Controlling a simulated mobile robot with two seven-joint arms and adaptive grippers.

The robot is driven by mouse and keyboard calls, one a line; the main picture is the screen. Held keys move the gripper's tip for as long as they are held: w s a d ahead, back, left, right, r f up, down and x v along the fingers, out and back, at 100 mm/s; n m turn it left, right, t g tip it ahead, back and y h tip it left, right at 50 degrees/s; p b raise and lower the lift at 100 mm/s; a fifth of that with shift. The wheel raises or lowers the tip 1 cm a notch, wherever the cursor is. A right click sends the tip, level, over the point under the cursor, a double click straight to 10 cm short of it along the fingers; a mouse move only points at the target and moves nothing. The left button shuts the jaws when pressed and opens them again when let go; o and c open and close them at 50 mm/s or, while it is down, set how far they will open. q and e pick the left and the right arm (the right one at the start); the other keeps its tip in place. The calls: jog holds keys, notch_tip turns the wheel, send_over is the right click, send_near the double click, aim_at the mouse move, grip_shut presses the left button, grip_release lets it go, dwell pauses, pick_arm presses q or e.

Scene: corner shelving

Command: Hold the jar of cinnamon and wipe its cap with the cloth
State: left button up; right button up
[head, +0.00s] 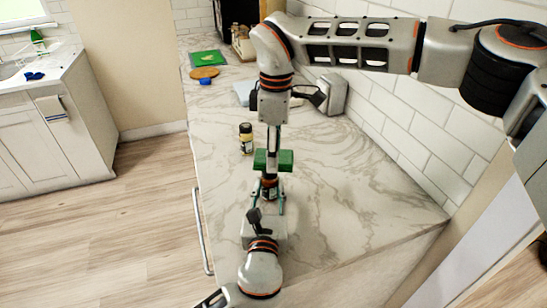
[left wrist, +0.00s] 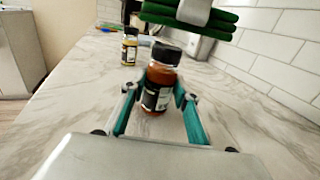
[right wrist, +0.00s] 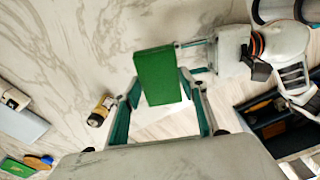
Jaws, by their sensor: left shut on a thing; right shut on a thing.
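The cinnamon jar, a clear jar of brown spice with a black cap, stands upright in my left gripper (head: 268,198). The jar (left wrist: 158,88) fills the space between the left fingers in the left wrist view, its cap (left wrist: 167,54) uncovered on top. My right gripper (head: 272,150) points down and is shut on the folded green cloth (head: 285,159). In the left wrist view the cloth (left wrist: 160,12) is above and slightly right of the cap, with a small gap showing. In the right wrist view the cloth (right wrist: 158,76) hides the jar.
A second jar, yellowish with a black cap (head: 246,138), stands on the marble counter (head: 340,200) beyond my grippers. A grey box (head: 333,93) is by the tiled wall. The counter's right side is clear.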

notch_tip(320, 180, up, 12)
jog(key=shift+r, duration=0.15)
dwell(0.9)
pick_arm(q)
jog(key=o, duration=1.2)
jog(key=shift+o, duration=0.2)
jog(key=shift+s, duration=0.1)
jog(key=s, duration=0.8)
jog(key=s+a, duration=0.1)
jog(key=s, duration=0.2)
jog(key=shift+s, duration=0.4)
pick_arm(e)
jog(key=shift+s, duration=0.1)
